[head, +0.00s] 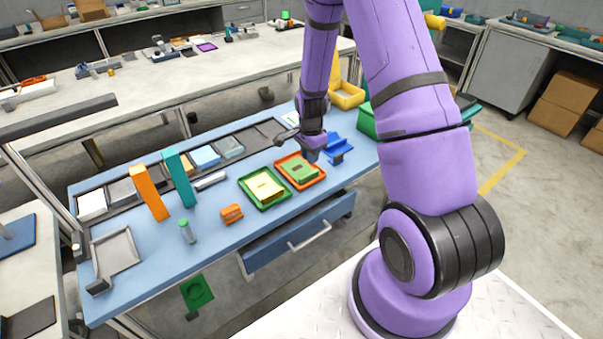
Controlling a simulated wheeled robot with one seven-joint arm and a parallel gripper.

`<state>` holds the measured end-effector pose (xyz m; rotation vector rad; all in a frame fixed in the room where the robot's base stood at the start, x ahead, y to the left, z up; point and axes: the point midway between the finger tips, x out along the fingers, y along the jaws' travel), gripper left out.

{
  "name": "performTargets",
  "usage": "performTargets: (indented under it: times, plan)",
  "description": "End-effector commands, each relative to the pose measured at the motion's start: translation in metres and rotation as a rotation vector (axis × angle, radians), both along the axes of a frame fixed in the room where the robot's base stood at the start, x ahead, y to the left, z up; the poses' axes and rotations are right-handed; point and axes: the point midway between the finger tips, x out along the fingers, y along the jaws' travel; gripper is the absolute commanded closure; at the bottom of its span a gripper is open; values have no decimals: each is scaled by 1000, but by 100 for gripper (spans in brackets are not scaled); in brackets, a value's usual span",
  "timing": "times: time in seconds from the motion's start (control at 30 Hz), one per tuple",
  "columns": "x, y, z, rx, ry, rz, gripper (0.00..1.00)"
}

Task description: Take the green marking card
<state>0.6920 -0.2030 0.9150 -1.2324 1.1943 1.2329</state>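A flat green block or card (302,173) lies in an orange-rimmed tray (279,162) on the blue worktop, right of the middle. It has a small dark mark on top. To its left, a yellow card (264,188) lies in a green-rimmed tray (248,199). Another flat green piece (197,293) with a round mark shows below the worktop's front edge; I cannot tell what holds it. My gripper (311,155) is above and just behind the orange tray, close to the green card. Its fingers are too small and dark to tell whether they are open or shut.
An orange block (150,192) and a teal block (179,176) stand upright at the left. A green-capped bottle (187,231) and a small orange item (231,214) stand near the front. A drawer (300,232) juts out below. A blue holder (337,148) is right of the trays.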

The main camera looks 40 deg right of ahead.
Motion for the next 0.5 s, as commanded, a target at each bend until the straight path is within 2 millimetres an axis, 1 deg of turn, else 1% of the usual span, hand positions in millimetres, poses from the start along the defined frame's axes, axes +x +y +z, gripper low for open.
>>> performTargets:
  times: [0.03,0.1,0.2,0.37,0.5]
  plan:
    - [0,0,-8,1,3,1,81]
    - [0,0,-16,0,2,1,81]
    - [0,1,-24,1,1,2,81]
    - [0,1,-31,0,0,2,81]
    - [0,1,-47,1,3,2,81]
